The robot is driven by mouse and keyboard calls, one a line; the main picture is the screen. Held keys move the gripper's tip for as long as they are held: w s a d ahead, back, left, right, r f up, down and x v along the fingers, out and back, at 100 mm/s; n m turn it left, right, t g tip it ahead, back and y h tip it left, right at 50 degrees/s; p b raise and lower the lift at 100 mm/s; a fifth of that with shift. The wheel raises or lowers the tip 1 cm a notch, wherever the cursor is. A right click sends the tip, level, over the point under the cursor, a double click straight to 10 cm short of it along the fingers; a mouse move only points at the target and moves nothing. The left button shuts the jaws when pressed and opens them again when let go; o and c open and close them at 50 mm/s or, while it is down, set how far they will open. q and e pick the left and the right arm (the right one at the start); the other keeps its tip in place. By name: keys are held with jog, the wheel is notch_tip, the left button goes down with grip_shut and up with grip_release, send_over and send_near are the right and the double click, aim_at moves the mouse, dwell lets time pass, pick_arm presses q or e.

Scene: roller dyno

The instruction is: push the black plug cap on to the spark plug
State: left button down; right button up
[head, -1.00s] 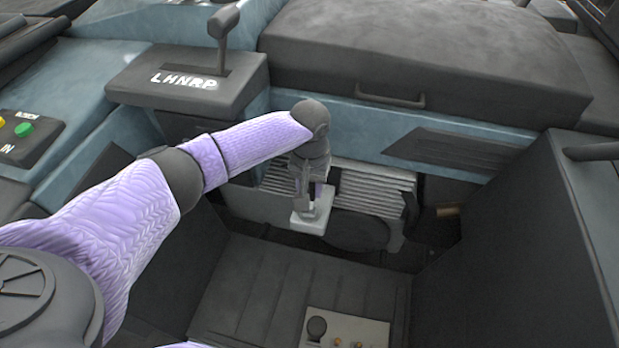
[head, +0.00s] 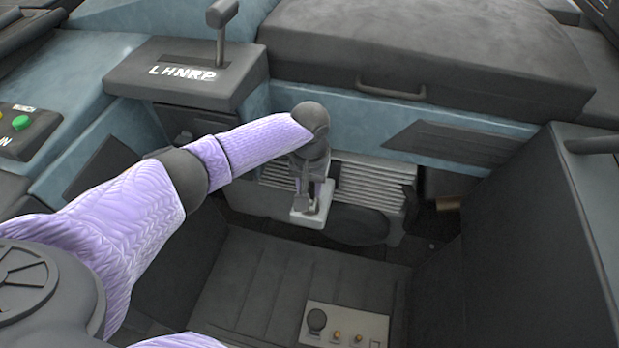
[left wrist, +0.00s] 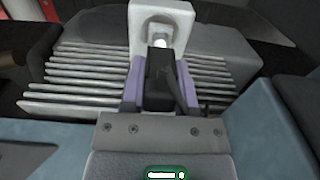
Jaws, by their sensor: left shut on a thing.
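My left gripper (left wrist: 158,92) is shut on the black plug cap (left wrist: 158,68), which sits between its two purple fingers. A dark lead runs from the cap to the lower right in the left wrist view. The spark plug (left wrist: 160,43) shows as a short bright piece just beyond the cap's far end, in front of a pale square block (left wrist: 140,25). The cap is in line with the plug; whether they touch, I cannot tell. In the head view the left gripper (head: 311,194) points down at the pale block (head: 308,219). My right gripper is not in view.
The finned engine (head: 368,190) lies around the pale block. A gear lever housing (head: 187,80) stands at the upper left and a black seat (head: 425,45) behind. A dark side panel (head: 540,220) stands on the right. A small panel with knobs (head: 345,325) is at the bottom.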

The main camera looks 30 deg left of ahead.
pick_arm(q)
jog(key=shift+f, duration=0.1)
jog(key=shift+f, duration=0.4)
jog(key=shift+f+b, duration=0.3)
jog(key=shift+f, duration=0.05)
jog(key=shift+p, duration=0.35)
